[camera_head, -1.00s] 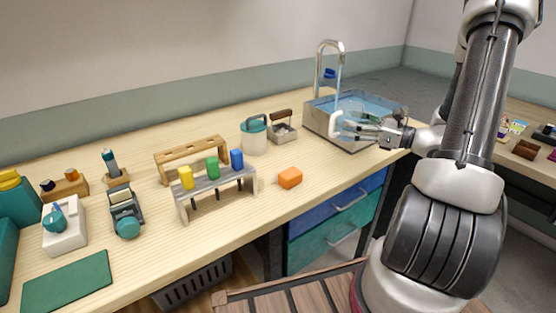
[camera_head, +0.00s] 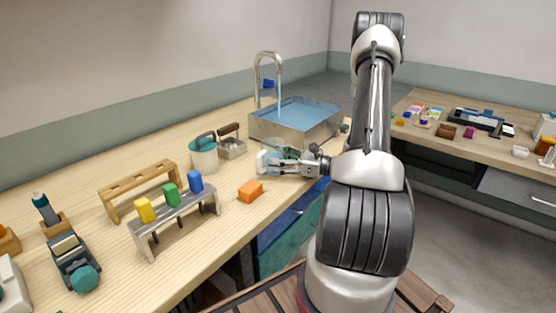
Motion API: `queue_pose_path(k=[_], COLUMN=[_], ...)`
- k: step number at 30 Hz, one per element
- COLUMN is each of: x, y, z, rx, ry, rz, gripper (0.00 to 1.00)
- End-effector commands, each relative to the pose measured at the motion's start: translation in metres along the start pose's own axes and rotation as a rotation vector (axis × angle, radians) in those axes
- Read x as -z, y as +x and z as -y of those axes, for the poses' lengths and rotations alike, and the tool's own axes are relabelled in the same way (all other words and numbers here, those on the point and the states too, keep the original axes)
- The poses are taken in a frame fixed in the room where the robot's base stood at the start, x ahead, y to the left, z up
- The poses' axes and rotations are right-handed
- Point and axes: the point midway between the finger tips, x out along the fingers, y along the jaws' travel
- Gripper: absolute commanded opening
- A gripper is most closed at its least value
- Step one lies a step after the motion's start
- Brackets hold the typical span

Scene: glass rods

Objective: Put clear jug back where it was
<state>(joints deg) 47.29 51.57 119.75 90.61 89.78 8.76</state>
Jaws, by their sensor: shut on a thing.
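The clear jug (camera_head: 267,162) is see-through with a pale rim or handle and is hard to make out. My gripper (camera_head: 290,163) reaches in from the right and is shut on the jug, its fingers partly blending with the glass. The jug is in front of the sink (camera_head: 262,128), near the bench's front edge. I cannot tell whether its base touches the bench top.
An orange block (camera_head: 250,191) lies just left of the jug and nearer. A rack with coloured blocks (camera_head: 182,211) stands further left.

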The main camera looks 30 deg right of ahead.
Motion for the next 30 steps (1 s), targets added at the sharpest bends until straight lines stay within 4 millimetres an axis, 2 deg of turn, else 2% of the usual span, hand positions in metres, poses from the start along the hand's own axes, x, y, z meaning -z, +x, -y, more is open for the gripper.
queue_pose_path(k=[11, 12, 15, 27, 30], x=[0.004, 0.004, 0.004, 0.000, 0.001], y=[0.000, 0.000, 0.000, 0.000, -0.014], z=[0.000, 0.000, 0.000, 0.000, 0.001], rx=[0.000, 0.000, 0.000, 0.000, 0.003], ry=[0.000, -0.001, -0.001, -0.002, -0.001], rz=[0.001, 0.000, 0.000, 0.000, 0.000], gripper=[0.32, 0.68, 0.84, 0.84, 0.84])
